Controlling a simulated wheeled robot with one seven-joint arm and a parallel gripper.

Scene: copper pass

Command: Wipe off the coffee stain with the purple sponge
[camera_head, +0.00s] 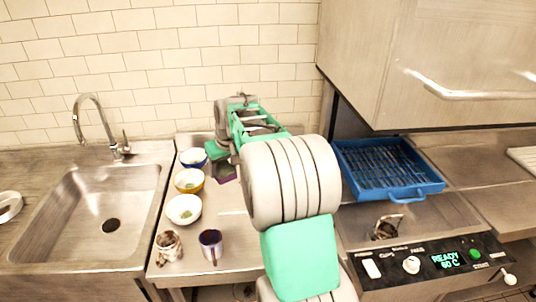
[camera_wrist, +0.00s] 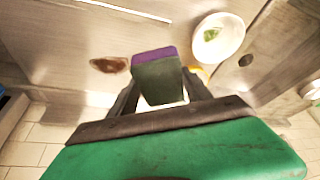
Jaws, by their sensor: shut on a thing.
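The purple sponge (camera_wrist: 153,53) has a purple layer and a dark grey-green layer in the wrist view. My gripper (camera_wrist: 160,85) is shut on it, with one finger on each side. The brown coffee stain (camera_wrist: 109,65) lies on the metal counter just left of the sponge, apart from it in the picture. In the head view my gripper (camera_head: 217,152) is over the counter right of the bowls, and a purple bit of the sponge (camera_head: 224,172) shows below it. The stain is not visible there. I cannot tell whether the sponge touches the counter.
A blue bowl (camera_head: 193,158), a yellow bowl (camera_head: 189,181) and a white bowl (camera_head: 184,209) line the counter's left side. A dark mug (camera_head: 211,244) and a patterned cup (camera_head: 168,245) stand nearer. A sink (camera_head: 110,190) is left; a blue rack (camera_head: 400,193) is right.

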